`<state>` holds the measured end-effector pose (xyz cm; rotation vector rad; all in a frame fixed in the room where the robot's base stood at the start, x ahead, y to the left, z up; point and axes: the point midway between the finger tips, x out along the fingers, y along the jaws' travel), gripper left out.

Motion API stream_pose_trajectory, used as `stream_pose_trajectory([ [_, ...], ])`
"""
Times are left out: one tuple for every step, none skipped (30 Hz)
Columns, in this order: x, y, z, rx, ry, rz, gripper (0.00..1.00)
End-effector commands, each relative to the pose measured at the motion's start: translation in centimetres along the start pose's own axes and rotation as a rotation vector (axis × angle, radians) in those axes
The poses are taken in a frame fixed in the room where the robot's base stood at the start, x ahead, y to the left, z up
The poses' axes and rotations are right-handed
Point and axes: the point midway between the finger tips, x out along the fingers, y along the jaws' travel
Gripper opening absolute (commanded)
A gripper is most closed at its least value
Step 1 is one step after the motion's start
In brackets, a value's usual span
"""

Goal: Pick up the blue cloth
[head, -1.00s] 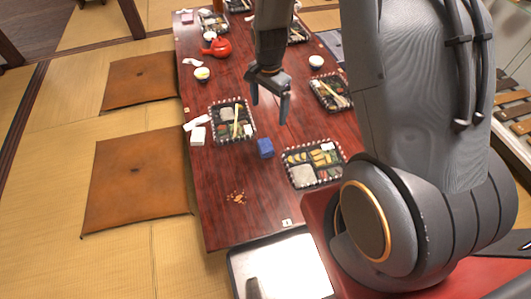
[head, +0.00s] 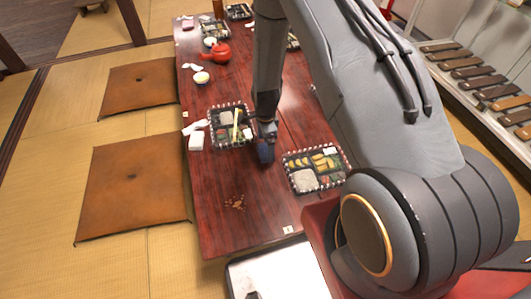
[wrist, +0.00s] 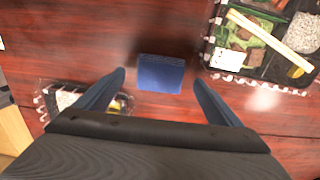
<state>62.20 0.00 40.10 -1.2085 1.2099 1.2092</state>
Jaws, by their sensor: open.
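The blue cloth (wrist: 161,74) is a small folded block lying on the dark red table (wrist: 110,35). In the head view the blue cloth (head: 265,153) is partly hidden by my gripper (head: 266,132), which is right above it. In the wrist view my gripper (wrist: 158,82) is open, with one finger on each side of the cloth. The cloth lies between the fingertips and a little beyond them in the picture, and neither finger appears to touch it.
A bento tray (head: 231,142) with chopsticks stands left of the cloth, and another bento tray (head: 317,185) stands to the right. The near-left tabletop is mostly clear.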

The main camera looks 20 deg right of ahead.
Motion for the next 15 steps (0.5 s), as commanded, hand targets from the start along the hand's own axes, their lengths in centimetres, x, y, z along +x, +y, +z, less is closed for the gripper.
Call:
stream_pose_trajectory([
  [0.8, 0.1, 0.0, 0.0, 0.0, 0.002, 0.88],
  [1.2, 0.1, 0.0, 0.0, 0.0, 0.002, 0.88],
  [1.6, 0.0, 0.0, 0.0, 0.001, 0.001, 0.88],
  [1.8, 0.0, 0.0, 0.0, 0.001, 0.0, 0.88],
  [2.0, 0.0, 0.0, 0.0, 0.001, 0.0, 0.88],
  [2.2, 0.0, 0.0, 0.0, 0.001, -0.001, 0.88],
  [2.2, 0.0, 0.0, 0.0, 0.001, -0.001, 0.88],
  [2.3, 0.0, 0.0, 0.0, 0.001, -0.001, 0.88],
  [2.3, 0.0, 0.0, 0.0, 0.001, -0.001, 0.88],
  [2.2, -0.1, 0.0, 0.0, 0.001, -0.001, 0.88],
  [2.2, 0.0, 0.0, 0.0, 0.001, -0.001, 0.88],
  [2.2, 0.0, 0.0, 0.0, 0.001, -0.001, 0.88],
  [2.2, 0.0, 0.0, 0.0, 0.001, -0.001, 0.88],
  [2.2, 0.0, 0.0, 0.0, 0.001, -0.001, 0.85],
  [2.2, 0.0, 0.0, 0.0, 0.001, -0.001, 0.78],
])
